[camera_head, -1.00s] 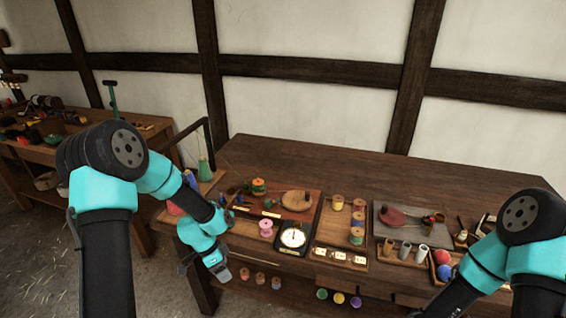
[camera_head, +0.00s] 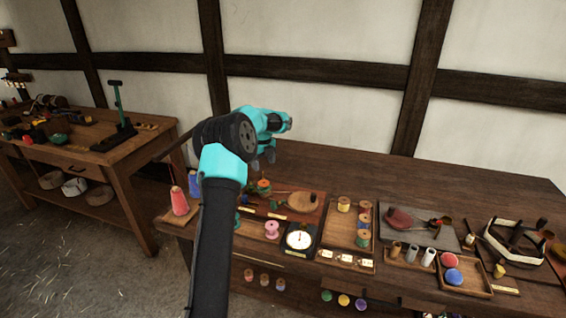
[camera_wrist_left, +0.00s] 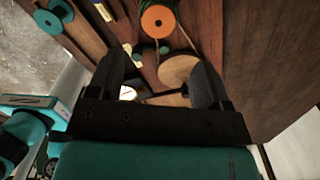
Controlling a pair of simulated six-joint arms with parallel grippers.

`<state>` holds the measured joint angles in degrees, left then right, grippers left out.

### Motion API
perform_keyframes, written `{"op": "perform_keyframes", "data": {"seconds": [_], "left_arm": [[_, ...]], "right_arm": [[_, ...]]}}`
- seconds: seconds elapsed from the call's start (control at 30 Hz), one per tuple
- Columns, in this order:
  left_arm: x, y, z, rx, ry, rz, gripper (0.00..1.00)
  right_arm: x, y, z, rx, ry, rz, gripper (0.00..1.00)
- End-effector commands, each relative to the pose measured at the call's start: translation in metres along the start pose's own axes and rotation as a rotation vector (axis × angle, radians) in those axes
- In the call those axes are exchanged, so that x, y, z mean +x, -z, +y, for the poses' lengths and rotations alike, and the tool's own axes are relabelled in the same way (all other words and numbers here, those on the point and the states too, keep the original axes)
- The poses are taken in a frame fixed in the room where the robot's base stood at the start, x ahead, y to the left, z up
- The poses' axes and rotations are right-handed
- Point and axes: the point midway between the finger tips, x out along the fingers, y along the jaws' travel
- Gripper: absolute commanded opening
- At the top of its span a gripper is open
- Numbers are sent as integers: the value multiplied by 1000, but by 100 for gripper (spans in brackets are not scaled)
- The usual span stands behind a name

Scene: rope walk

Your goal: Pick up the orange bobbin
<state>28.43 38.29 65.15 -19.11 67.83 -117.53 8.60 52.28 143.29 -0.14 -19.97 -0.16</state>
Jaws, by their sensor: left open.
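The orange bobbin (camera_head: 264,186) stands on the reddish-brown board at the back left of the bench. In the left wrist view its round orange top (camera_wrist_left: 158,21), with a dark centre hole and green around it, shows beyond my fingertips near the top edge. My left gripper (camera_head: 263,163) is above and behind it in the head view, fingers pointing down. In the left wrist view the gripper (camera_wrist_left: 160,68) has its fingers wide apart with nothing held between them. My right gripper does not show.
A round wooden disc (camera_wrist_left: 180,70) with a dark peg lies beside the bobbin. A pink spool (camera_head: 272,229), a white dial (camera_head: 299,240) and a red cone (camera_head: 179,202) stand nearby. The bench back (camera_head: 400,178) is clear.

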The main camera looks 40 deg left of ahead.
Motion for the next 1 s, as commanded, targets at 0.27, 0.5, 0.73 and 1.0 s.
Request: {"op": "perform_keyframes", "data": {"seconds": [0.27,0.5,0.73,1.0], "left_arm": [[1,1,0,-1,0,1,72],[11,1,0,-1,-1,2,72],[35,1,0,-2,-2,3,72],[66,1,0,-2,-1,3,72]], "right_arm": [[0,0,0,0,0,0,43],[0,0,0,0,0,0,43],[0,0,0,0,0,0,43],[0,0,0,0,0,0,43]]}}
